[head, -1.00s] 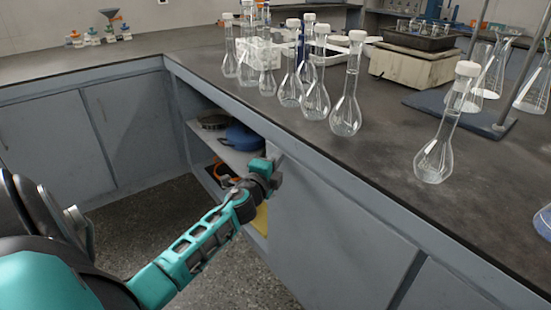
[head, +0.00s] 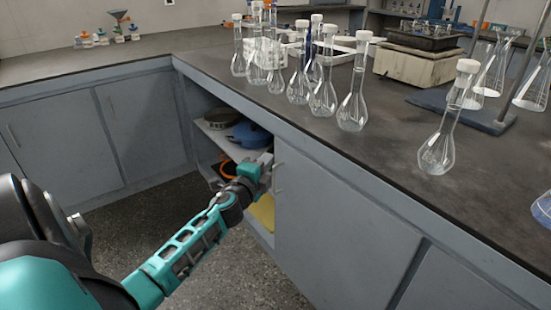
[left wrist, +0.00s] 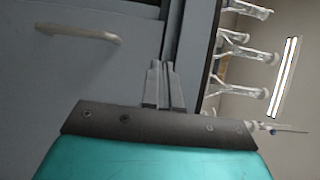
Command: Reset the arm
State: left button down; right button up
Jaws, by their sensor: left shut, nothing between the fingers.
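My left arm reaches in from the lower left of the head view. Its gripper (head: 264,166) is in front of the grey cabinet under the bench, by the edge of an open shelf bay. In the left wrist view the two fingers of the gripper (left wrist: 158,84) are together with nothing between them. A cabinet door handle (left wrist: 80,34) shows to the left of the fingers there, apart from them. My right gripper is in neither view.
The open bay holds a dark round sieve (head: 222,118), a blue round item (head: 250,135) and a yellow item (head: 264,212). Several glass flasks with white caps stand along the bench top (head: 395,150) above. Floor (head: 240,270) is clear beside my arm.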

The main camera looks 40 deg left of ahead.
pick_arm(q)
jog(key=s+a, duration=0.1)
jog(key=s, duration=0.6)
jog(key=shift+s+a+p, duration=0.2)
jog(key=shift+a+p, duration=0.1)
jog(key=shift+a, duration=0.05)
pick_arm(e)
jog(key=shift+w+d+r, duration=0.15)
pick_arm(q)
jog(key=shift+f, duration=0.1)
jog(key=s+d+f+n+g+h, duration=0.2)
jog(key=s+d+f+n+h, duration=0.15)
jog(key=d, duration=0.85)
jog(key=s+d+f+n+g+h, duration=0.25)
jog(key=s+d+n, duration=0.25)
jog(key=d, duration=0.6)
jog(key=s+d+f+n+g+h, duration=0.2)
jog(key=s+d+f+n+h, duration=0.15)
jog(key=d, duration=0.85)
jog(key=s+a+r+y+p, duration=0.1)
jog(key=a+r+p, duration=0.4)
jog(key=r+p, duration=0.7)
jog(key=y+p, duration=0.1)
jog(key=p, duration=0.6)
jog(key=shift+s, duration=0.2)
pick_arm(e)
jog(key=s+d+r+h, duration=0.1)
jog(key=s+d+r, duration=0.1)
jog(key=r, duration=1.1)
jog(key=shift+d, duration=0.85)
